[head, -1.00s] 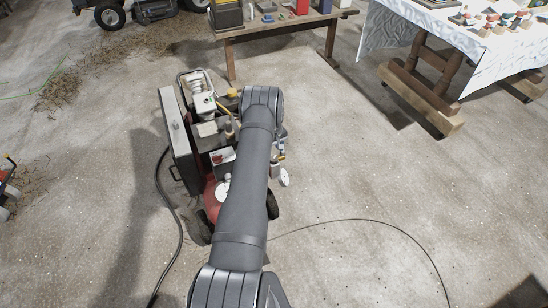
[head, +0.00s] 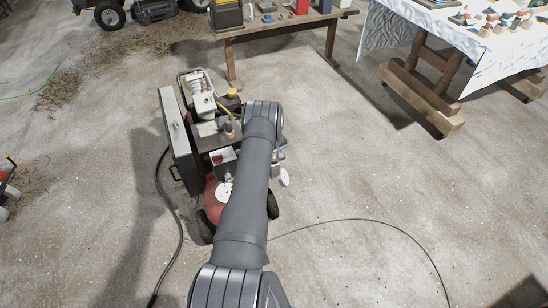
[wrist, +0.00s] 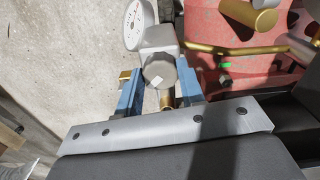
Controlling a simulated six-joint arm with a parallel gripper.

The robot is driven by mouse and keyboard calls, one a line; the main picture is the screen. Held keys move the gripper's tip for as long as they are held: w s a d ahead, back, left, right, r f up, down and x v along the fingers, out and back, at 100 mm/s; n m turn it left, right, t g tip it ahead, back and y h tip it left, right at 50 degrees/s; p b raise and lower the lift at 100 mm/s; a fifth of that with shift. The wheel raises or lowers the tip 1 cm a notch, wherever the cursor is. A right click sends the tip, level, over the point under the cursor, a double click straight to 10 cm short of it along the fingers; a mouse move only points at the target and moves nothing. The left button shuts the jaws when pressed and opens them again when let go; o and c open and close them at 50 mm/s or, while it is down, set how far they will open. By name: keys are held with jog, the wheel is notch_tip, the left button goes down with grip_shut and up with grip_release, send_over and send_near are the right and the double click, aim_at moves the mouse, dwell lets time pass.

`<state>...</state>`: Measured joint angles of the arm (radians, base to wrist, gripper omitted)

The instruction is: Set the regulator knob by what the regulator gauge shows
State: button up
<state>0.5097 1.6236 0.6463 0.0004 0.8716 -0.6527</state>
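The regulator knob (wrist: 160,74) is a grey cylinder with a small white mark, in the upper middle of the wrist view. The regulator gauge (wrist: 133,26) is a white round dial just above and left of it, seen at a slant; its reading is too small to make out. My gripper (wrist: 160,80) has its two blue fingers apart, one on each side of the knob. I cannot tell whether they touch it. In the head view, a white dial (head: 284,177) shows at the right of my arm, while my arm hides the knob and gripper.
The red compressor (head: 211,196) stands on the concrete floor, with a grey guard panel (head: 176,140) on its left. In the wrist view, its red tank (wrist: 228,50) and brass pipe (wrist: 250,50) lie close right of the fingers. A wooden bench (head: 285,27) stands behind. Open floor lies to the right.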

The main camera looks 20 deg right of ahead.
jog(key=shift+m, duration=0.3)
jog(key=m, duration=0.9)
jog(key=shift+m, duration=0.4)
jog(key=m, duration=0.5)
jog(key=shift+w, duration=0.1)
jog(key=m, duration=0.4)
jog(key=shift+m, duration=0.3)
jog(key=o, duration=1)
